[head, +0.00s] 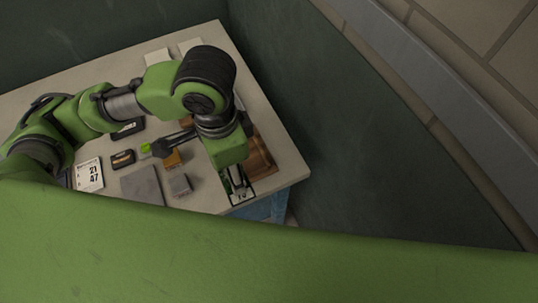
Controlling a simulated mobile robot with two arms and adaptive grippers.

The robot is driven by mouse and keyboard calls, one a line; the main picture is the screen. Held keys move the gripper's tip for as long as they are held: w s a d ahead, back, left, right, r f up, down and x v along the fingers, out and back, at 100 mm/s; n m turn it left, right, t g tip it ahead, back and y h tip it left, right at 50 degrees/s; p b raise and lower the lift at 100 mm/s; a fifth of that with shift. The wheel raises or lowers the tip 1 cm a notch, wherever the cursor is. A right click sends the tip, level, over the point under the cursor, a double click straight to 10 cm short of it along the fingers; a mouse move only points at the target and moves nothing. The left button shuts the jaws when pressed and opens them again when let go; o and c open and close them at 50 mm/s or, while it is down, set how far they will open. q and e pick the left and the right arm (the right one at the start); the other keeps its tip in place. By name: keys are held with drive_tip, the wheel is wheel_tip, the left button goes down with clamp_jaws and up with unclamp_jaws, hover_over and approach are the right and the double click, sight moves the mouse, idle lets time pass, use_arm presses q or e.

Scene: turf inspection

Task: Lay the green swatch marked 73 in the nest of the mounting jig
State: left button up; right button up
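My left arm reaches in from the left across the table, and its gripper (238,187) points down near the table's right front corner. Its fingers are over a small dark-framed pale piece (240,200), which may be the mounting jig; I cannot tell whether they touch it. Whether the fingers are open, or hold anything, is too small to tell. I cannot make out a swatch marked 73. A small bright green piece (145,150) lies mid-table, with no readable number. My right gripper is not in view.
A brown tray (265,160) stands beside the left gripper. A grey plate (142,186), a grey block (180,184), an orange-brown block (174,159), a dark case (123,158) and a card reading 21 and 47 (90,174) lie left. Dark green walls (340,150) border the table.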

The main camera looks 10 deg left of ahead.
use_arm(q)
drive_tip(key=shift+w+d+f, duration=0.1)
drive_tip(key=shift+w+d, duration=0.1)
drive_tip(key=w+f, duration=0.2)
drive_tip(key=w, duration=0.2)
drive_tip(key=w+a+f+p, duration=0.1)
drive_tip(key=w+f, duration=0.2)
drive_tip(key=w, duration=0.1)
drive_tip(key=w+f+p, duration=0.1)
drive_tip(key=w+f, duration=0.2)
drive_tip(key=w, duration=0.1)
drive_tip(key=shift+w+a+f, duration=0.1)
drive_tip(key=shift+a+f, duration=0.1)
drive_tip(key=shift+a, duration=0.1)
drive_tip(key=shift+w+a+f, duration=0.1)
drive_tip(key=shift+w+f, duration=0.3)
drive_tip(key=shift+f, duration=0.05)
drive_tip(key=f+p, duration=0.1)
drive_tip(key=f, duration=0.1)
drive_tip(key=shift+w+f+p, duration=0.2)
drive_tip(key=shift+f+p, duration=0.15)
drive_tip(key=shift+f, duration=0.45)
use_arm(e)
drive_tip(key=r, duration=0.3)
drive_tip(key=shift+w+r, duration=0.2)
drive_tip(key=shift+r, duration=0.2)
use_arm(q)
drive_tip(key=shift+f, duration=0.15)
drive_tip(key=o, duration=0.8)
